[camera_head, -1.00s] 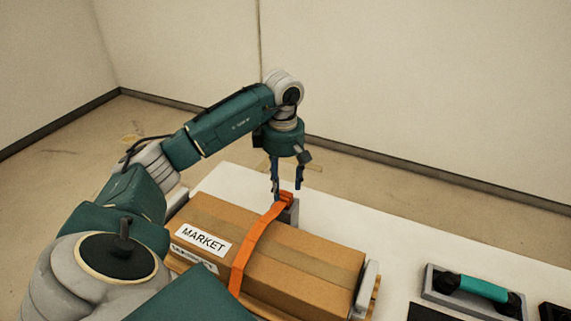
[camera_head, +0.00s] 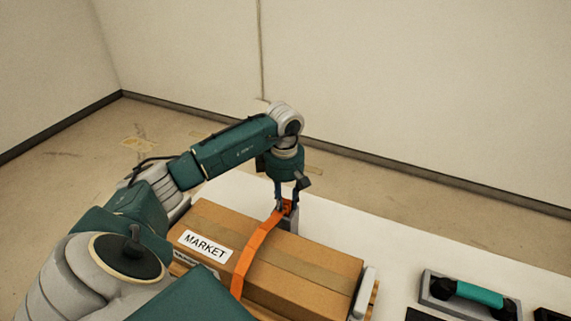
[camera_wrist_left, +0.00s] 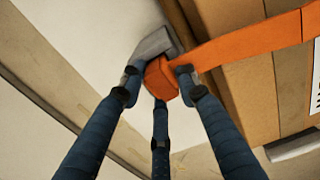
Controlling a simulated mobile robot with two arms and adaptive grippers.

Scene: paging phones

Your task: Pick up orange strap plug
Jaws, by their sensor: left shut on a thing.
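The orange strap plug (camera_wrist_left: 161,79) is the block at the far end of the orange strap (camera_head: 250,260). The strap runs across the top of a cardboard box labelled MARKET (camera_head: 318,283). My left gripper (camera_head: 286,209) points down at the box's far edge, with its fingers shut around the plug. In the left wrist view the three dark fingers (camera_wrist_left: 158,88) close on the plug from its sides. The plug is at a grey holder (camera_wrist_left: 153,46); I cannot tell whether it is still seated there. My right gripper is not in view.
The box lies on a white table (camera_head: 400,247). A grey tray with a teal-handled tool (camera_head: 478,294) is at the right. A black item (camera_head: 550,314) sits at the lower right corner. The table behind the box is clear.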

